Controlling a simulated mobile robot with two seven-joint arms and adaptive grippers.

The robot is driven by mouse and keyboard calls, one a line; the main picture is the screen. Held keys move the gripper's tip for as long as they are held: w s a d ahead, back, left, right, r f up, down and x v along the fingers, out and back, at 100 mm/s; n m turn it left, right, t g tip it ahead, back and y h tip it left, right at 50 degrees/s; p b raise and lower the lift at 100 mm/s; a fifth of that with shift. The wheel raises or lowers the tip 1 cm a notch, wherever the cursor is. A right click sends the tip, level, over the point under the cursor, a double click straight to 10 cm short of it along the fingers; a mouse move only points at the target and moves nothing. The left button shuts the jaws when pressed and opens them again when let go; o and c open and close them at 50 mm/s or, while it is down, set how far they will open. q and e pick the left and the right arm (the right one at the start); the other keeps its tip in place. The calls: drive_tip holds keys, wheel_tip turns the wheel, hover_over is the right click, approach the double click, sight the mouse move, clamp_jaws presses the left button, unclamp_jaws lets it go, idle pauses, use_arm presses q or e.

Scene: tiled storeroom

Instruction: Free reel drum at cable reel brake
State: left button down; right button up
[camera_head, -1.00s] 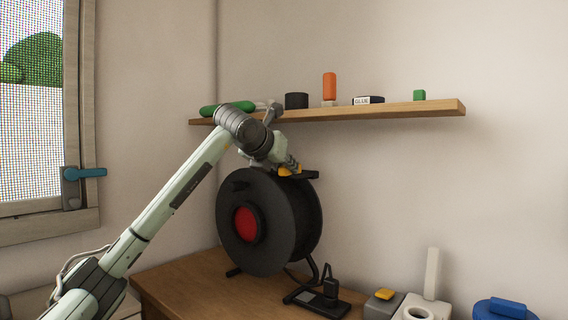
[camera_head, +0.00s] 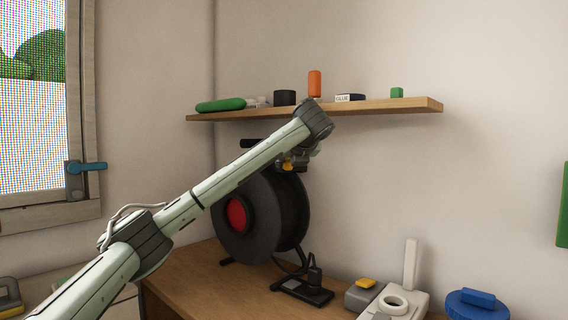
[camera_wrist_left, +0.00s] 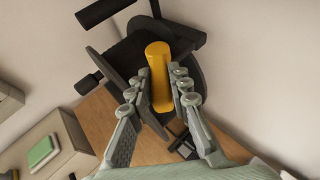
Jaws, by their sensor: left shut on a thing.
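The cable reel's black drum (camera_head: 262,220) with a red hub (camera_head: 237,215) stands upright on the wooden worktop. A yellow grip (camera_head: 287,165) shows at the top right of the reel, partly hidden by my left gripper (camera_head: 291,163). In the left wrist view the yellow grip (camera_wrist_left: 158,62) stands between the two fingers of my left gripper (camera_wrist_left: 160,85), which is shut on it. Black parts of the reel (camera_wrist_left: 130,52) lie behind the grip. A black bar (camera_head: 258,143) shows above the drum. My left forearm hides part of the drum's upper rim. My right gripper is not in view.
A wooden shelf (camera_head: 400,108) with several small items runs above the reel. A black plug-like device (camera_head: 303,290), a grey box with a yellow top (camera_head: 362,292) and a blue round object (camera_head: 476,303) stand to the right. A window is at left.

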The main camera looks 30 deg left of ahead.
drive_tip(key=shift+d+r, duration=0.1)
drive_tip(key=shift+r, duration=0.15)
use_arm(q)
drive_tip(key=c, duration=1.5)
unclamp_jaws()
drive_tip(key=shift+w, duration=0.1)
drive_tip(key=shift+c, duration=0.2)
drive_tip(key=shift+o, duration=0.7)
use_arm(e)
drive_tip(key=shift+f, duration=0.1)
use_arm(q)
drive_tip(key=shift+d, duration=0.1)
drive_tip(key=v, duration=1.2)
